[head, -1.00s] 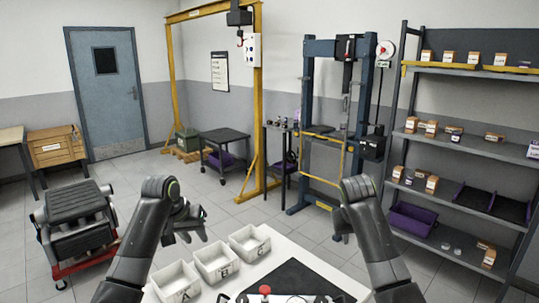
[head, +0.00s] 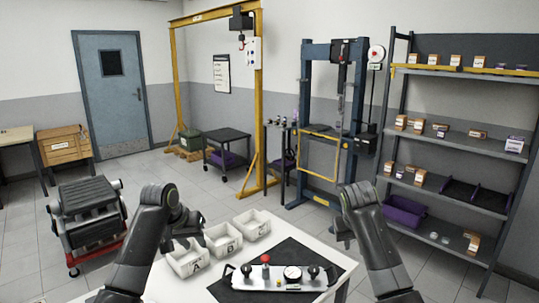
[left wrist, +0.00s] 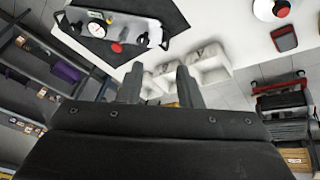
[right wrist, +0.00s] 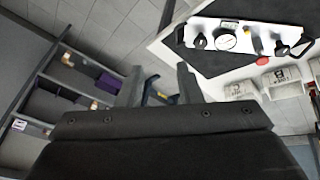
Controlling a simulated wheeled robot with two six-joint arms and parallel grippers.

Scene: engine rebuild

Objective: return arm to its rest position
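My left arm (head: 142,240) is bent in the head view, with its dark left gripper (head: 186,240) beside the white bins. In the left wrist view the two fingers of the left gripper (left wrist: 158,82) stand apart with nothing between them. My right arm (head: 372,240) is bent at the right of the table, with the right gripper (head: 343,238) partly hidden behind it. In the right wrist view the fingers of the right gripper (right wrist: 160,82) are apart and empty. Both grippers hang above or near the table level; exact height cannot be told.
The white table (head: 185,289) carries white lettered bins (head: 222,241) and a dark mat (head: 318,262) with a gauge panel (head: 262,278). A shelf rack (head: 455,142) stands right, a blue press (head: 307,120) behind, and an engine on a red stand (head: 88,212) left. Floor behind the table is open.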

